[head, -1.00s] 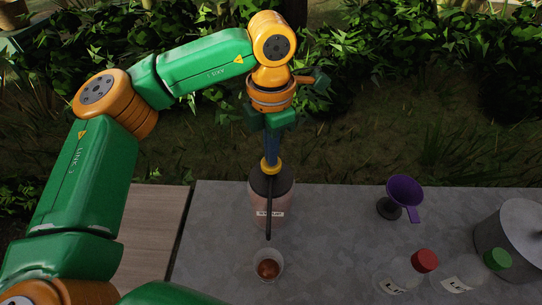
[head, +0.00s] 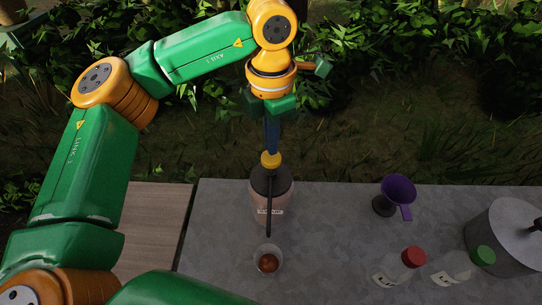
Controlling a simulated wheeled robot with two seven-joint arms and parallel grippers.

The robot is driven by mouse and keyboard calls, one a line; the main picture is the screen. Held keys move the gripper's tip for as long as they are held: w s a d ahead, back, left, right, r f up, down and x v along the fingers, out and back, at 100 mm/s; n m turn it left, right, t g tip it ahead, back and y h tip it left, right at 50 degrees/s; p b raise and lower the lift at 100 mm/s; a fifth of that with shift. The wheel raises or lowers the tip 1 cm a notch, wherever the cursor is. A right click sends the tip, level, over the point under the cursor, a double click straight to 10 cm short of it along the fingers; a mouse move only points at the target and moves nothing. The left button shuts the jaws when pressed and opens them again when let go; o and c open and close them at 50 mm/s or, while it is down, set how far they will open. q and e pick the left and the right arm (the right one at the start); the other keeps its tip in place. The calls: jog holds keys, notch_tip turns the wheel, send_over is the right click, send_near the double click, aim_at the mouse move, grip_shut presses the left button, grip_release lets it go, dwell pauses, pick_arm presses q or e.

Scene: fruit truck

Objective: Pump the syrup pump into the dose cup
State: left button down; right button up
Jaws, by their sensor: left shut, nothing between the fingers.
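The syrup pump bottle (head: 264,211) stands upright on the grey counter, with a dark lid, a yellow pump head (head: 270,160) and a long dark spout pointing toward me. The dose cup (head: 258,251), small and clear, stands in front of the bottle below the spout tip, with reddish-brown syrup in it. My left gripper (head: 271,148) points down directly above the pump head, shut and empty, its fingertips at or touching the head's top. Exact contact is hard to tell. My right gripper is not in view.
On the right of the counter (head: 335,240) stand a purple funnel (head: 398,187) on a dark stand, a red-capped bottle (head: 398,272), a green-capped bottle (head: 455,268) and a metal pot (head: 500,235). A wooden surface (head: 155,235) lies left. The counter's middle is free.

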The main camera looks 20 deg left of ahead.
pick_arm(q)
jog(key=shift+f, duration=0.1)
jog(key=shift+f+b, duration=1.75)
jog(key=shift+f, duration=0.2)
jog(key=shift+r+p, duration=1.65)
jog(key=shift+r, duration=0.4)
notch_tip(320, 180, up, 5)
jog(key=p, duration=0.4)
jog(key=shift+r, duration=0.15)
